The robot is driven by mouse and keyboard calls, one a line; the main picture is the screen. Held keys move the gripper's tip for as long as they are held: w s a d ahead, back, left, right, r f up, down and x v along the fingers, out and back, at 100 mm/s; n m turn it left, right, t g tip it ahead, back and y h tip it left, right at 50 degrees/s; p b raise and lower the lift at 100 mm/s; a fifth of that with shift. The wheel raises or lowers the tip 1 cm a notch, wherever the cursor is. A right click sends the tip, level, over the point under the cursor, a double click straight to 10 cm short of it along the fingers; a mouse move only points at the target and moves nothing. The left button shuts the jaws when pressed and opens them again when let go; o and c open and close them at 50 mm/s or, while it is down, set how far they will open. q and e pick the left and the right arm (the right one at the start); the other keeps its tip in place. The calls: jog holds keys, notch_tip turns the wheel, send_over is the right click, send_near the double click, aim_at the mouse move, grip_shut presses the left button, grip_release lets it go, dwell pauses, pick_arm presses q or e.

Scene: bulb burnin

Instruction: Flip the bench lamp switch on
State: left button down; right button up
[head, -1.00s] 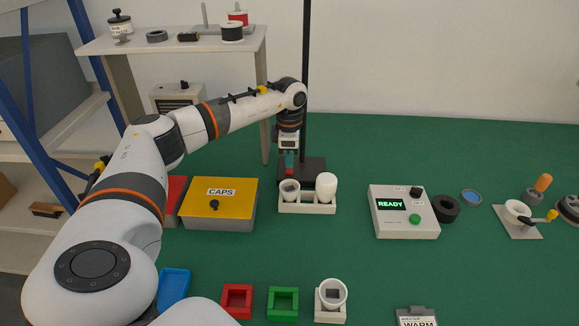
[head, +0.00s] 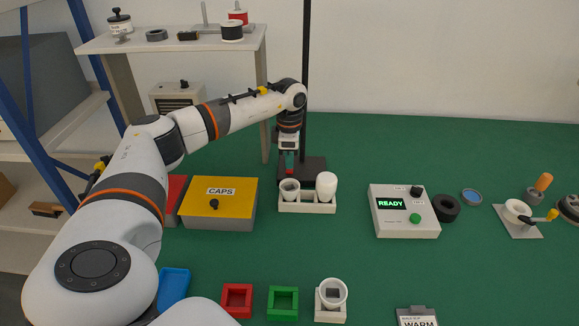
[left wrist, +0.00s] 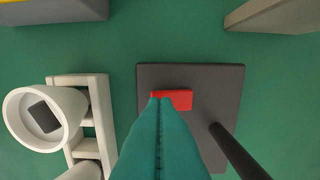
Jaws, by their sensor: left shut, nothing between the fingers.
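The bench lamp's dark base (head: 316,170) stands on the green mat, with its black post (head: 306,80) rising from it. In the left wrist view the base (left wrist: 225,82) carries a red switch (left wrist: 181,99), partly covered by my fingertips. My left gripper (head: 289,170) points down over the base and is shut and empty. In the left wrist view its teal fingers (left wrist: 158,105) are together and overlap the switch's left part. I cannot tell whether they touch it, or which way the switch is tipped. My right gripper is not in view.
A white holder (head: 307,208) with a white bulb (head: 327,186) and a cup stands just in front of the base. A yellow-lidded CAPS box (head: 235,195) is at left. A box reading READY (head: 405,222) is at right. Open mat lies between.

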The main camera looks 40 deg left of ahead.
aim_at(289, 170)
pick_arm(q)
jog(key=shift+f+b, duration=0.35)
jog(key=shift+f, duration=0.35)
jog(key=shift+r, duration=0.15)
notch_tip(289, 170, up, 7)
jog(key=p, duration=0.6)
dwell(0.4)
jog(key=shift+f, duration=0.2)
